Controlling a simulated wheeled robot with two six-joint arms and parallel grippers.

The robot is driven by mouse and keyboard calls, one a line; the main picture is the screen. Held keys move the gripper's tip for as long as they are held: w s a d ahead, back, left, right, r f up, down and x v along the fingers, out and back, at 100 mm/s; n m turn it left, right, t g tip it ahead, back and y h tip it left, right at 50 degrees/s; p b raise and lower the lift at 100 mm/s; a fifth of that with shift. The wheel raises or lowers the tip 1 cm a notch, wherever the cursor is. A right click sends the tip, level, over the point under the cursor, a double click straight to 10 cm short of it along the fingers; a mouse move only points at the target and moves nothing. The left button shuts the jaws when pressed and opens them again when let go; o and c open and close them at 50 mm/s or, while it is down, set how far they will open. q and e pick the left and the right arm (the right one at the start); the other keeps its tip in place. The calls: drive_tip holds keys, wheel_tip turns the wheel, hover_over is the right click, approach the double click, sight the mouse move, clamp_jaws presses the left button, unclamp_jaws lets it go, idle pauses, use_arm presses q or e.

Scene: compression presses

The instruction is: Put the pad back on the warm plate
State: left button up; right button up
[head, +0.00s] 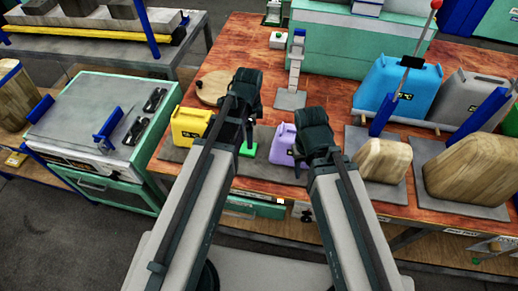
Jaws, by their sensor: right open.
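I cannot tell for certain which thing is the pad or the warm plate. A round tan disc (212,88) lies on the wooden bench, left of my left gripper (247,80). A small green piece (248,149) shows between my two arms, near the bench's front. Flat grey plates lie on the bench, one under the small stand (296,68). My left gripper is above the bench; its fingers are too dark to tell their state. My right gripper (312,118) is open above the bench and partly hides a purple jug (283,146).
A yellow jug (190,125) stands left of my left arm. A blue jug (398,88), a grey jug (468,98) and two wooden blocks (384,160) (470,165) crowd the right. A lever with a red knob (436,4) rises there. A grey-topped cabinet (85,118) stands left.

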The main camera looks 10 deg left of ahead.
use_arm(q)
drive_tip(key=s+d+n+y, duration=0.1)
drive_tip(key=s+d+n, duration=0.6)
drive_tip(key=s+n, duration=0.4)
drive_tip(key=shift+s+d+n, duration=0.3)
drive_tip(key=shift+s+d, duration=0.05)
